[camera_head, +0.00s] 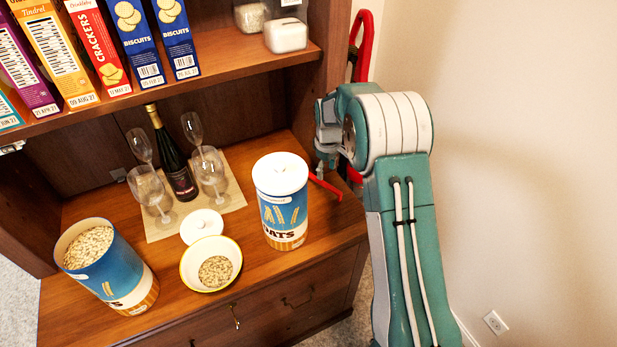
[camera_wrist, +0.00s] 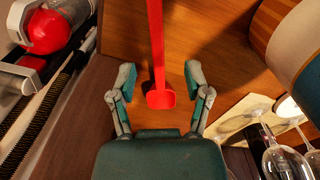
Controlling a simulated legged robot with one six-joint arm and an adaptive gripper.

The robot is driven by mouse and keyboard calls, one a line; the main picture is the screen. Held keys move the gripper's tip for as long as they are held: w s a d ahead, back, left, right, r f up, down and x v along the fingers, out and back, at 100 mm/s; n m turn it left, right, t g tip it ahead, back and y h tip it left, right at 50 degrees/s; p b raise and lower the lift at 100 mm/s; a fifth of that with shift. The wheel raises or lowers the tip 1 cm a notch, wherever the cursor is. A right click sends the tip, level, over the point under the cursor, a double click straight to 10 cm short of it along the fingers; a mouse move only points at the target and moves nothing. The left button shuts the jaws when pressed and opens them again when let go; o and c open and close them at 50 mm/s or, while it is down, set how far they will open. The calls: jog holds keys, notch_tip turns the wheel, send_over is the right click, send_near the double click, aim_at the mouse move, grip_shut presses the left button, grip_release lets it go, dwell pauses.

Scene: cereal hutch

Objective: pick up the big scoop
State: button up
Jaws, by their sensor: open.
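The big scoop is red with a long straight handle and lies near the right end of the wooden counter. In the head view only part of the scoop (camera_head: 325,186) shows, below my gripper (camera_head: 325,160); the rest is hidden. In the wrist view the scoop (camera_wrist: 156,45) runs down from the top edge, with its wider end between the fingers. My gripper (camera_wrist: 159,76) is open, one finger on each side of the scoop, with visible gaps. Whether the fingers are down at the scoop's height I cannot tell.
A lidded oats canister (camera_head: 282,215) stands left of the scoop. A bowl of oats (camera_head: 211,264), an open canister (camera_head: 107,267), a dark bottle (camera_head: 172,155) and several glasses stand farther left. A shelf (camera_head: 225,75) overhangs the counter. A red vacuum (camera_wrist: 50,30) stands beside the hutch.

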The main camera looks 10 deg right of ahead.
aim_at(326, 184)
notch_tip(326, 184, down, 7)
jog(key=shift+w+d+f, duration=0.1)
jog(key=shift+d+f, duration=0.05)
jog(key=shift+f, duration=0.05)
grip_shut()
dwell(0.3)
